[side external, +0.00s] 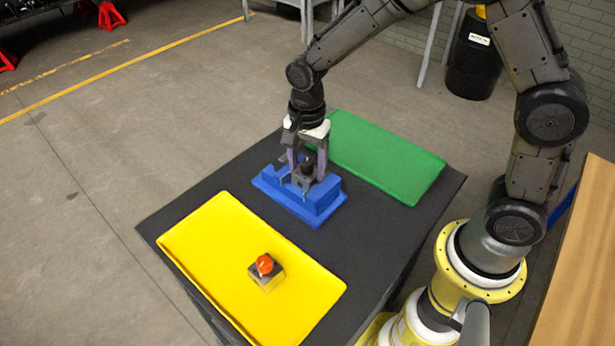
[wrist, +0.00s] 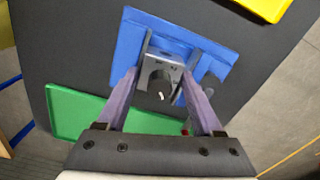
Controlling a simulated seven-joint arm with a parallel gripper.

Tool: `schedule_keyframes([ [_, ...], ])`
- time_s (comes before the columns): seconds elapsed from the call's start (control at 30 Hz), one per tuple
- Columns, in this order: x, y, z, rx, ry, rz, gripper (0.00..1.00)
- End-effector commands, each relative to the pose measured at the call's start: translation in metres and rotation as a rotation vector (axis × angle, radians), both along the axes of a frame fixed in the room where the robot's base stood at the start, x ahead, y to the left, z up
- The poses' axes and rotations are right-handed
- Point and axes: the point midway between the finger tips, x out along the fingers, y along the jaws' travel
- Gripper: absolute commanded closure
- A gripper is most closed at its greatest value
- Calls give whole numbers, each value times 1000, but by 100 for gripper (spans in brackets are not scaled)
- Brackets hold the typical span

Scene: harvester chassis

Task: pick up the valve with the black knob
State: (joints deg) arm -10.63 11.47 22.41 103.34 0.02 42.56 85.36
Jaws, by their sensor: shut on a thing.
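The valve with the black knob is a grey block with a round black knob on top. It sits at the blue fixture (side external: 325,195), and the valve (wrist: 161,78) shows clearly in the wrist view. My gripper (side external: 306,172) points down over the fixture. Its two purple fingers are shut on the valve, one on each side, as the gripper (wrist: 157,84) shows in the wrist view. In the side view the fingers partly hide the valve. I cannot tell whether the valve is lifted off the fixture.
A yellow tray (side external: 210,245) at the front left holds a grey block with a red knob (side external: 265,266). An empty green tray (side external: 385,155) lies behind the fixture to the right. All stand on a dark table (side external: 395,235).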

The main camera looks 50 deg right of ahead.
Motion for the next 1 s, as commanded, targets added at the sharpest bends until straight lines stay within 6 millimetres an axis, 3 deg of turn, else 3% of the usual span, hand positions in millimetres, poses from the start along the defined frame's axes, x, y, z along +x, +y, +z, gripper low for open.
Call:
schedule_keyframes([
  [0.07, -2, 0, 0, -1, 5, 1, 100],
  [0.57, -3, -1, 10, -2, 9, 2, 100],
  [0.73, -4, -1, 33, -2, 7, 2, 100],
  [1.0, -48, -9, 88, 1, -2, 1, 100],
])
